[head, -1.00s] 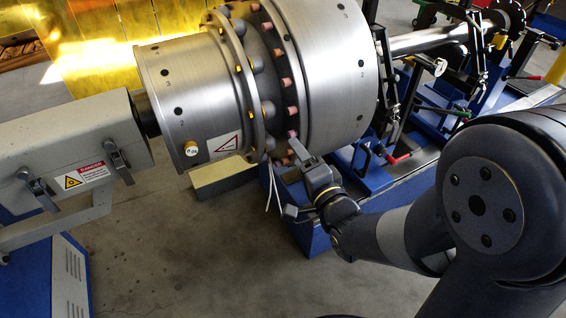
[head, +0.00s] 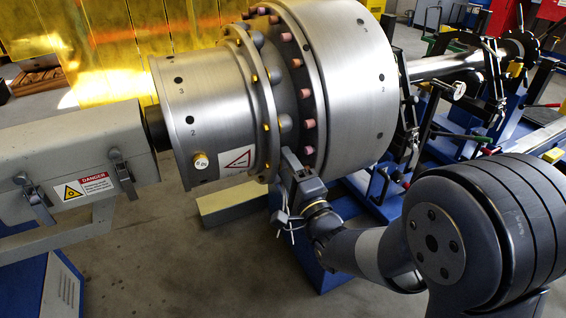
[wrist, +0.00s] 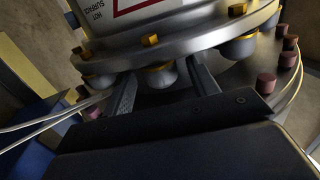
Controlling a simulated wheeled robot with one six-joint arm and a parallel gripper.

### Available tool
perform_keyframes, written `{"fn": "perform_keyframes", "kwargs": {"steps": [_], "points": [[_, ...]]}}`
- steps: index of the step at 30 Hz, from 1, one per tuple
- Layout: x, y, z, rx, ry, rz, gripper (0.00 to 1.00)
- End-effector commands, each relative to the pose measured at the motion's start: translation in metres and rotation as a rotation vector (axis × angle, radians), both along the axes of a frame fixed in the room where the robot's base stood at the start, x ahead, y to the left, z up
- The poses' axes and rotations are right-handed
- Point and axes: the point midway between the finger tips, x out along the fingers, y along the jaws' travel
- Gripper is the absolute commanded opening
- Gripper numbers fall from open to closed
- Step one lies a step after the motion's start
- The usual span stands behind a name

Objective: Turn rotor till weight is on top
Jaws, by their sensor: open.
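The rotor (head: 345,75) is a large silver drum lying on its side, with a narrower drum (head: 205,105) at its left end. A small brass weight (head: 200,161) sits low on the near side of the narrower drum, not at the top. My gripper (head: 287,156) is open at the lower near side of the flange. In the wrist view its two fingers (wrist: 163,70) reach to either side of a grey rounded knob (wrist: 162,75) under the flange (wrist: 190,42). Whether they touch it is unclear. The weight is out of the wrist view.
A grey housing (head: 85,140) with a danger label holds the rotor's left shaft. Pink plugs (head: 308,124) ring the rotor. Blue stands with clamps (head: 385,180) are at right. Thin pale cables (wrist: 50,122) hang left of the fingers in the wrist view.

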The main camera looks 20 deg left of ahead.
Motion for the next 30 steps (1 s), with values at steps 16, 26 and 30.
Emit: {"fn": "perform_keyframes", "kwargs": {"steps": [16,26,30], "points": [[0.016,0.018,0.005,0.0,-0.001,-0.001,0.56],[0.016,0.018,0.005,-0.001,-0.001,0.0,0.32],[0.016,0.018,0.005,-0.001,-0.001,0.0,0.2]]}}
